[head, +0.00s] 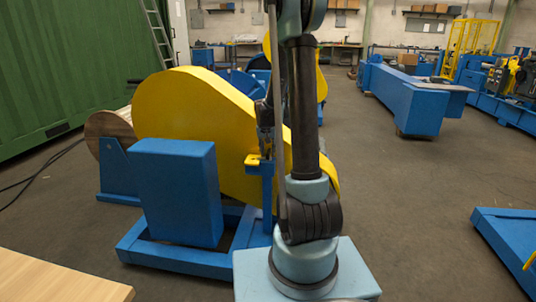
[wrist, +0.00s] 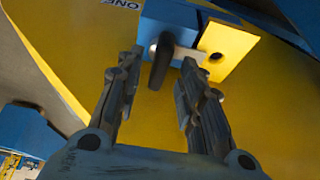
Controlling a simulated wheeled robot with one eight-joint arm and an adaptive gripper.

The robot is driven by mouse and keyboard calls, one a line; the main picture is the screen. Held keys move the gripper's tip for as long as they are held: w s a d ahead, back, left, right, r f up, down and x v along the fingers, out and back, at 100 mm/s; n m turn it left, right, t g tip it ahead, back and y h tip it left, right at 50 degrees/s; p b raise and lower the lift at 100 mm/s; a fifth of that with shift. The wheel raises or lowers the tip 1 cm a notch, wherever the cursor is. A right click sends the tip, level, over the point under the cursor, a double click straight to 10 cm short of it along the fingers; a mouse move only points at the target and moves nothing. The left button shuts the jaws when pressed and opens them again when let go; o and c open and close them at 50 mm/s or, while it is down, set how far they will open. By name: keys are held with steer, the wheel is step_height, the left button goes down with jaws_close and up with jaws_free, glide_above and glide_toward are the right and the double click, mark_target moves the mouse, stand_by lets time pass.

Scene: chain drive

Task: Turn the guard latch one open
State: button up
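The guard latch shows in the wrist view as a dark upright lever (wrist: 160,62) on a blue block (wrist: 182,20). A pale metal bar (wrist: 186,53) runs from the lever toward a yellow tab (wrist: 233,46) with a dark hole. A white label (wrist: 120,2) reading "ONE" is cut by the top edge. My gripper (wrist: 159,66) is open, with one finger either side of the lever and gaps showing. In the head view my gripper (head: 265,128) is beside the large yellow guard (head: 195,105); my arm partly hides this area and the latch is not clear.
A blue post (head: 267,188) stands below the gripper on a blue frame (head: 180,258). A blue box (head: 178,192) is in front of the guard. A wooden tabletop (head: 55,280) is at the lower left.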

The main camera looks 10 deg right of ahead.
steer(key=shift+x, duration=1.35)
jaws_close()
